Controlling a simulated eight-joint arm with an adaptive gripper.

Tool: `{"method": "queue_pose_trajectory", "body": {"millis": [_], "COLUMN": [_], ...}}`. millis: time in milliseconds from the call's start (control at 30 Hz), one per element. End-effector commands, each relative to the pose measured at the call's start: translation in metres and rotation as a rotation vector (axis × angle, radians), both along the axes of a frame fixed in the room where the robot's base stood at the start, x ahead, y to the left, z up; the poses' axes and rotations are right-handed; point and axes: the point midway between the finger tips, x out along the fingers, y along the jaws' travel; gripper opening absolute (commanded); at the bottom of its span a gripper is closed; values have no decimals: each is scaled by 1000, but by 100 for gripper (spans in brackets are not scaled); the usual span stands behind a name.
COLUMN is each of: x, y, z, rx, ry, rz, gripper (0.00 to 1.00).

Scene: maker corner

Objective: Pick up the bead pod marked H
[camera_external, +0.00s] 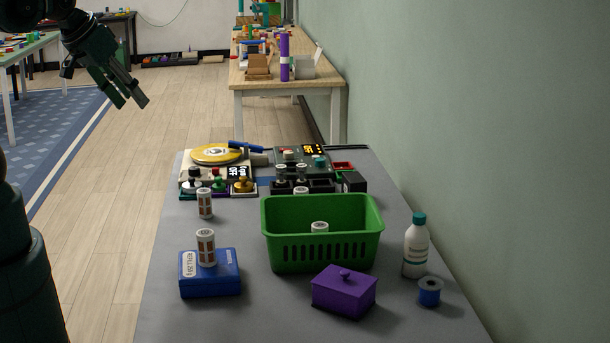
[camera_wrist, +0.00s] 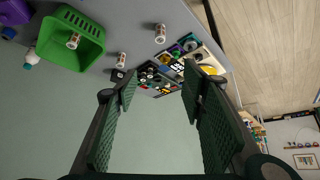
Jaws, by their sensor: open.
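Several small bead pods with white caps and brown-and-white sides show in the outside view. One pod (camera_external: 206,247) stands on a blue box (camera_external: 211,283), one (camera_external: 205,204) on the grey table behind it, and one (camera_external: 319,228) inside a green basket (camera_external: 322,251). More white-capped pieces (camera_external: 281,173) stand at the back. I cannot read an H on any pod. In the wrist view, a pod (camera_wrist: 73,41) lies within the basket (camera_wrist: 62,50), with others (camera_wrist: 122,60) (camera_wrist: 160,34) outside it. My gripper (camera_external: 131,101) is open and empty, high left of the table; its fingers also frame the wrist view (camera_wrist: 160,92).
A purple lidded box (camera_external: 344,292), a white bottle (camera_external: 416,250) and a blue spool (camera_external: 429,292) stand at the front right. A yellow disc device (camera_external: 217,153) and a dark panel (camera_external: 303,156) fill the back. A wall borders the right.

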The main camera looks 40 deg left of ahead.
Motion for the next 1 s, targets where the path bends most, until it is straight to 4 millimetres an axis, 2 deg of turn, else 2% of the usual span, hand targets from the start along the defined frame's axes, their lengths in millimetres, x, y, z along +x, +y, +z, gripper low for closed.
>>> {"method": "queue_pose_trajectory", "body": {"millis": [467, 1000], "x": [8, 53], "y": [0, 0], "z": [-2, -24], "rx": [-28, -183], "ry": [18, 135], "rz": [40, 297], "gripper": [41, 41]}}
